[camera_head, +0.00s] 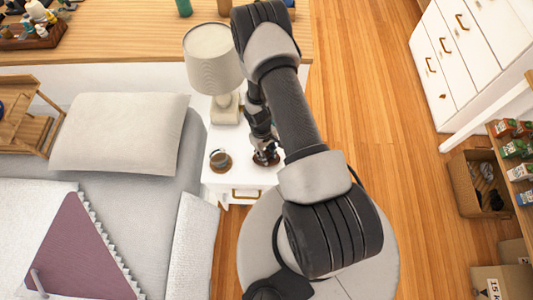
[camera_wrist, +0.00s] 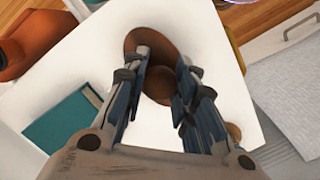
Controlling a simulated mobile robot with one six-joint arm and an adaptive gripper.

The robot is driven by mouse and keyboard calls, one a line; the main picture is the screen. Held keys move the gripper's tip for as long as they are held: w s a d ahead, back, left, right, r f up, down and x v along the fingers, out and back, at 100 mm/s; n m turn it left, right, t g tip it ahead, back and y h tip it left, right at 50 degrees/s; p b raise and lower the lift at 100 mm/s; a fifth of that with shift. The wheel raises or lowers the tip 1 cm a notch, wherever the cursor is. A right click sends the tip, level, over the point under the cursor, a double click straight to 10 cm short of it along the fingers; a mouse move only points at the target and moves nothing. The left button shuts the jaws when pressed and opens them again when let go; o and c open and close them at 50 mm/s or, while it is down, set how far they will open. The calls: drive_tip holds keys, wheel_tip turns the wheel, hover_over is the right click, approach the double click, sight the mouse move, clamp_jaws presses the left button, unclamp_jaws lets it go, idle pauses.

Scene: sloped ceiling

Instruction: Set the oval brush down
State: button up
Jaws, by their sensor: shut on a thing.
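The oval brush (camera_wrist: 150,35) is brown with a rounded knob between my fingers in the wrist view. My gripper (camera_wrist: 163,65) is shut on it, with a finger on each side of the knob. In the head view my gripper (camera_head: 265,147) points down over the right part of the white nightstand (camera_head: 227,177), and the brown brush (camera_head: 266,160) shows partly below it. The brush is at or just above the white top; I cannot tell whether it touches. My fingers hide part of it.
A teal book (camera_wrist: 62,128) shows in the wrist view.

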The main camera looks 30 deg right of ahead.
drive_tip(key=shift+f, duration=0.25)
drive_tip(key=o, duration=1)
drive_tip(key=shift+r, duration=0.15)
drive_tip(key=w+a+r+m+t+p, duration=0.1)
drive_tip(key=w+a+r+p, duration=0.1)
drive_tip(key=r, duration=1.7)
drive_tip(key=w+a+r+t+p, duration=0.2)
drive_tip(key=r, duration=1.8)
drive_tip(key=s+a+r+t, duration=0.1)
drive_tip(key=s+a+r, duration=0.2)
drive_tip(key=s+r, duration=0.5)
drive_tip(key=s+a+r+m+t, duration=0.1)
drive_tip(key=s+a+r+t, duration=0.1)
drive_tip(key=s+r, duration=0.6)
drive_tip(key=shift+s+a+r, duration=0.35)
drive_tip(key=shift+s+a, duration=0.55)
